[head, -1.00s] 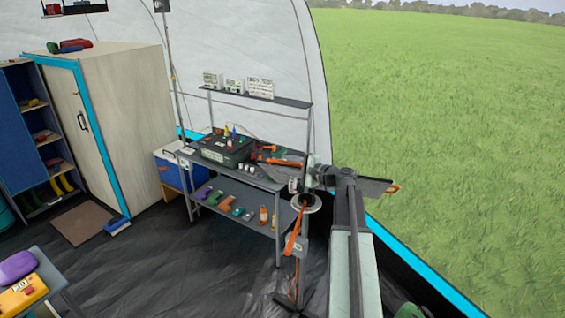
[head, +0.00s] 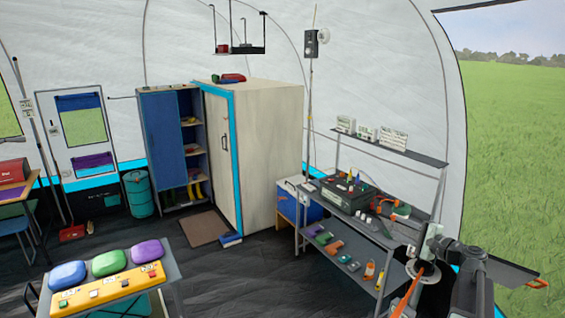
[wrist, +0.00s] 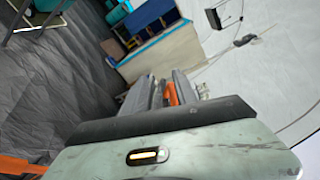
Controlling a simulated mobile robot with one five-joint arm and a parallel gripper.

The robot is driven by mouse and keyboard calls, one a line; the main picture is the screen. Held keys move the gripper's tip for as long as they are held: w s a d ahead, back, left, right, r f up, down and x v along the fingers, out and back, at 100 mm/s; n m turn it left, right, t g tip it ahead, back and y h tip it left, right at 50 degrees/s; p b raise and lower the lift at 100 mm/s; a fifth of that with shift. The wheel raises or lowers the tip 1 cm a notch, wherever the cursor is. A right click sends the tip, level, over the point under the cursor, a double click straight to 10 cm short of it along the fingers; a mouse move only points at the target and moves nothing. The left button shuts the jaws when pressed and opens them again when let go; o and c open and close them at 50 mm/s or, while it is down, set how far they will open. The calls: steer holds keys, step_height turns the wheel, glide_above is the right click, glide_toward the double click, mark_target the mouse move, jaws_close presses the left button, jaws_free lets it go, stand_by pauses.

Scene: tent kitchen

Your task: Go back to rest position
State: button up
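My gripper (head: 430,242) is at the lower right of the head view, at the end of my dark arm. It is beside the right end of the metal workbench (head: 388,241). Its fingertips are too small there to tell whether they are apart. In the wrist view, my pale wrist housing fills the bottom. No held object can be made out.
The bench carries a dark case (head: 347,196) and tools, with meters on its upper shelf (head: 392,149). A wooden cabinet (head: 270,150) stands left of it. A small table (head: 172,269) with a yellow box (head: 108,290) is at lower left. The dark floor between is mostly clear.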

steer(key=w+a+f+n+g+y, duration=0.1)
steer(key=w+a+f, duration=0.1)
steer(key=a, duration=0.6)
steer(key=w+a+f+n+g+y, duration=0.1)
steer(key=a+n+g+y, duration=0.1)
steer(key=a, duration=0.6)
steer(key=s+a+f+n+g+b, duration=0.1)
steer(key=s+a+f+n+g, duration=0.15)
steer(key=a, duration=0.35)
steer(key=s+a+f+n+g, duration=0.1)
steer(key=a+f, duration=0.3)
steer(key=a, duration=0.3)
steer(key=s+a+f+n+g+b, duration=0.1)
steer(key=s+a+f+n+g, duration=0.15)
steer(key=a, duration=0.35)
steer(key=s+a+f+n+g+h, duration=0.4)
steer(key=s+a+f+h, duration=0.1)
steer(key=s+f, duration=0.4)
steer(key=s+d+f+n+g+h, duration=0.2)
steer(key=s+d+h, duration=0.3)
steer(key=d, duration=0.5)
steer(key=shift+s+f+n+b, duration=0.4)
steer(key=shift+s+n, duration=0.3)
steer(key=shift+s, duration=0.4)
steer(key=shift+f, duration=0.1)
